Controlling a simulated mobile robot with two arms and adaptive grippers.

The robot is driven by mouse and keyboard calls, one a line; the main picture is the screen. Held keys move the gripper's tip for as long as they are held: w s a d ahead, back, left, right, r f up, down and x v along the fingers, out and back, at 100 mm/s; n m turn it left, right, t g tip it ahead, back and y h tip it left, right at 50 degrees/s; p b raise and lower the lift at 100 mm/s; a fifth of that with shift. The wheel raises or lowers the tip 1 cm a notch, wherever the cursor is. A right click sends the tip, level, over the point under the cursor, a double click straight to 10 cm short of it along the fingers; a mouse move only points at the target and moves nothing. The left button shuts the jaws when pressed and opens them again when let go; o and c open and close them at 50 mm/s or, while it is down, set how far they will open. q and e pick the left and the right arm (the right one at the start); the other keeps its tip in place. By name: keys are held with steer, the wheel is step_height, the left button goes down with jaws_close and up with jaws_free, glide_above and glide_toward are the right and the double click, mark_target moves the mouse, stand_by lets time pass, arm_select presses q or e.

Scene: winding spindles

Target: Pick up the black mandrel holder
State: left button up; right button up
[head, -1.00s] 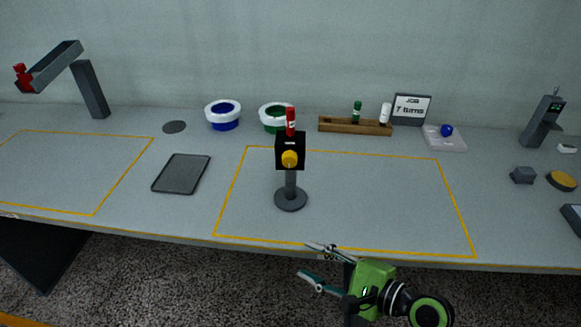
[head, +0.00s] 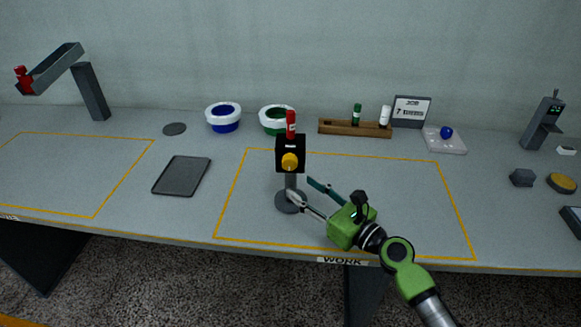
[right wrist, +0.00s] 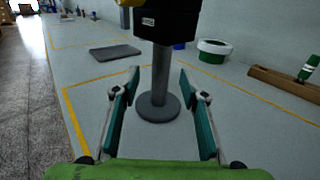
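The black mandrel holder (head: 290,153) stands upright on a grey post with a round base (head: 291,201), inside the right yellow-lined area. It has a yellow knob (head: 290,161) on its front and a red spool (head: 291,124) on top. My right gripper (head: 301,189) is open at the post, below the black block. In the right wrist view the post (right wrist: 160,80) stands ahead between the two spread fingers (right wrist: 158,88), and neither finger touches it there. The top of the holder is cut off in that view. My left gripper is not in view.
A dark tray (head: 182,176) lies to the left. Blue (head: 223,117) and green (head: 275,119) rimmed bowls and a wooden rack (head: 355,128) stand behind. The right part of the marked area is clear apart from my arm.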

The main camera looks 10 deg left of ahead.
mark_target(295, 181)
steer(key=x, duration=0.5)
steer(key=shift+w+a+f+b, duration=0.2)
steer(key=shift+w+f+b, duration=0.05)
steer(key=shift+w+b, duration=0.1)
jaws_close()
steer(key=shift+r, duration=0.2)
